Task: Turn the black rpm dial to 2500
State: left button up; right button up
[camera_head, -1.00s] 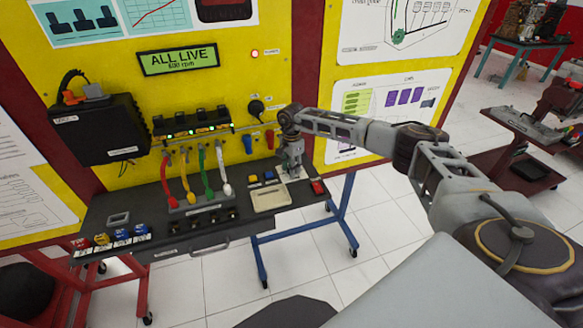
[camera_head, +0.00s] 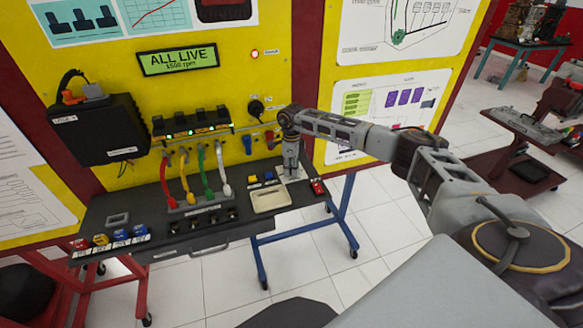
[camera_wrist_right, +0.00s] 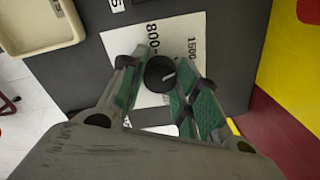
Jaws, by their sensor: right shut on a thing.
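In the right wrist view the pointer is turned towards the "1500" side. My right gripper (camera_wrist_right: 158,80) is shut on the dial, one finger on each side. In the head view my right gripper (camera_head: 292,172) reaches down at the right end of the dark bench, hiding the dial. The green display (camera_head: 179,61) reads "ALL LIVE" and what looks like 1500 rpm. My left gripper is not in view.
A beige tray (camera_head: 271,200) lies just left of my right gripper. A red switch (camera_head: 318,187) is close on its right. Coloured cables (camera_head: 205,175) and a black box (camera_head: 97,130) are further left. The yellow panel (camera_head: 230,90) stands behind.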

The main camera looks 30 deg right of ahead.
jog(key=m, duration=0.4)
jog(key=shift+r+m, duration=0.1)
jog(key=shift+m, duration=0.3)
jog(key=shift+m+p, duration=0.35)
jog(key=shift+m, duration=1.85)
jog(key=o, duration=1)
jog(key=shift+r, duration=0.1)
notch_tip(320, 180, up, 12)
jog(key=shift+f, duration=0.15)
